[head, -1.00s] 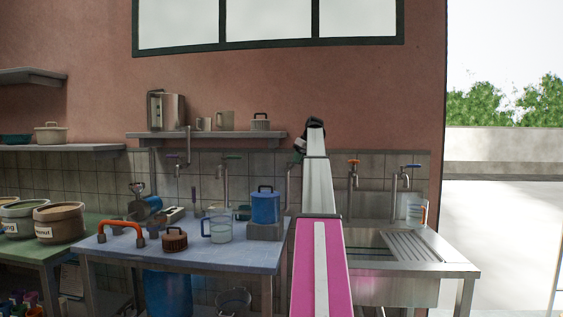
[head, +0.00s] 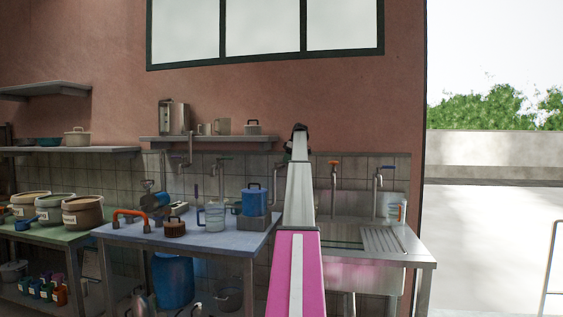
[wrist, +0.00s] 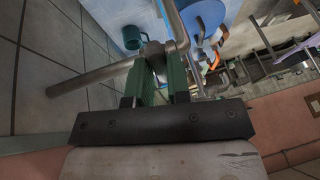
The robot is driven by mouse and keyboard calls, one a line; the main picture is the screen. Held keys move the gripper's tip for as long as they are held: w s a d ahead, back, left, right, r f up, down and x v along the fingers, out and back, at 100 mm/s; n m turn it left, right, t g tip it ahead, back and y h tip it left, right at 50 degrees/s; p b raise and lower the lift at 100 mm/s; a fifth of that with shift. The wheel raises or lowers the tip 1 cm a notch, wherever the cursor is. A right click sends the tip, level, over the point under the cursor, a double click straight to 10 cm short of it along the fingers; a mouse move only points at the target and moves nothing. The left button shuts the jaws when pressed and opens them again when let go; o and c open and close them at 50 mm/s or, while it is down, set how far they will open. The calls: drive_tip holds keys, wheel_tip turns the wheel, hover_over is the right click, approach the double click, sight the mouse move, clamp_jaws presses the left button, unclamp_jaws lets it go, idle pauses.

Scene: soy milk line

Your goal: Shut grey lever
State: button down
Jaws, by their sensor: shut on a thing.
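In the wrist view a grey metal tap pipe (wrist: 92,78) runs out from the tiled wall to a round valve body, and its spout (wrist: 176,22) bends away from there. My gripper (wrist: 160,80), with green fingers, is at the valve body. Its fingers are closed around a small dark grey part, which I take to be the grey lever (wrist: 158,66); the fingers hide most of it. In the head view my gripper (head: 298,135) is at the wall above the sink's left end, and my arm hides that tap.
A blue table (head: 180,240) with a jug (head: 215,218) and a blue canister (head: 256,201) stands left of my arm. The steel sink (head: 385,240) is at right, under taps with an orange handle (head: 334,162) and a blue handle (head: 380,167). A wall shelf (head: 210,143) holds pots.

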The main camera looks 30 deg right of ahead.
idle(0.4)
drive_tip(key=c, duration=1.1)
unclamp_jaws()
drive_tip(key=shift+w, duration=0.1)
